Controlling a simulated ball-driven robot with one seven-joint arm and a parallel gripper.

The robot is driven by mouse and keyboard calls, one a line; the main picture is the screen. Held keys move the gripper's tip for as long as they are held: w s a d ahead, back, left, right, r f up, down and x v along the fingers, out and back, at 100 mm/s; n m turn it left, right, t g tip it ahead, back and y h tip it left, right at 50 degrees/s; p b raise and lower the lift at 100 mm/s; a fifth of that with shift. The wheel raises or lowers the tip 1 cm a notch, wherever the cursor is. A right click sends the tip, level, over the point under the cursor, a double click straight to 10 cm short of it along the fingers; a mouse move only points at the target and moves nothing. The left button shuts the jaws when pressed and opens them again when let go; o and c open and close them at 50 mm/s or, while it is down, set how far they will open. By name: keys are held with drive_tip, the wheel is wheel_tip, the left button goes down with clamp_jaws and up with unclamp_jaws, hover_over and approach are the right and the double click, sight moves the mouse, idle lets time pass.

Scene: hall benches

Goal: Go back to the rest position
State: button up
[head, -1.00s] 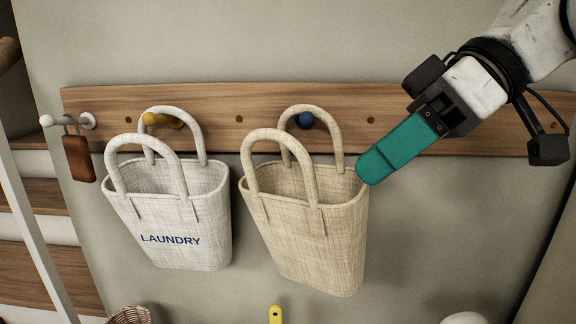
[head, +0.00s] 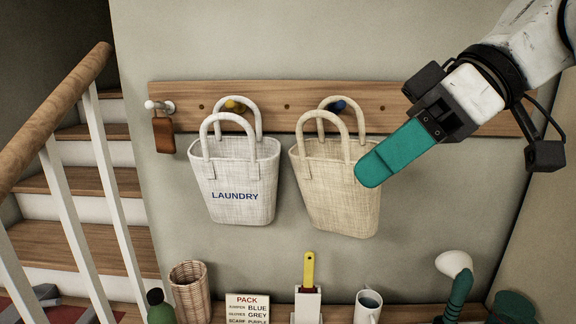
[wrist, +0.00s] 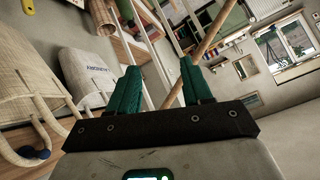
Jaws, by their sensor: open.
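My gripper (head: 378,168) with teal fingers is at the right in the head view. Its fingertip overlaps the right edge of the plain beige bag (head: 335,197) in the picture; I cannot tell from this view whether they touch. In the wrist view the two fingers (wrist: 160,85) stand apart with nothing between them. The beige bag hangs below a blue peg (head: 337,106). The white bag marked LAUNDRY (head: 235,185) hangs to its left below a yellow peg (head: 234,106). Both bags also show at the left in the wrist view.
A wooden peg rail (head: 285,105) runs along the wall, with a brown tag (head: 163,135) on its white peg. Below stand a wicker basket (head: 189,292), a PACK sign (head: 247,308), a yellow-handled tool (head: 309,270) and a mug (head: 367,305). A stair banister (head: 60,115) is at the left.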

drive_tip(key=w+d+f+m+t+y+b, duration=0.1)
drive_tip(key=w+f+m+t, duration=0.35)
drive_tip(key=f, duration=1.35)
wheel_tip(320, 180, down, 17)
drive_tip(key=d+m+h, duration=0.2)
drive_tip(key=d+m, duration=0.1)
drive_tip(key=m, duration=0.2)
drive_tip(key=s+d+f+m+g+h+b, duration=0.1)
drive_tip(key=s+d+f+m+h, duration=0.15)
drive_tip(key=s+f, duration=0.45)
drive_tip(key=s+d+f+m+h+b, duration=0.1)
drive_tip(key=s+d+f, duration=0.2)
drive_tip(key=s+f, duration=0.5)
drive_tip(key=s+d+f+g+h, duration=0.1)
drive_tip(key=s+d+f+h, duration=0.1)
drive_tip(key=s+d+f, duration=0.2)
drive_tip(key=s+d+f+m+g+h, duration=0.1)
drive_tip(key=s+d+f+g+h, duration=0.1)
drive_tip(key=s, duration=0.8)
wheel_tip(320, 180, down, 4)
drive_tip(key=shift+s+d+r+h, duration=0.2)
drive_tip(key=shift+s+d+h, duration=0.35)
drive_tip(key=shift+d, duration=0.65)
drive_tip(key=shift+w, duration=0.2)
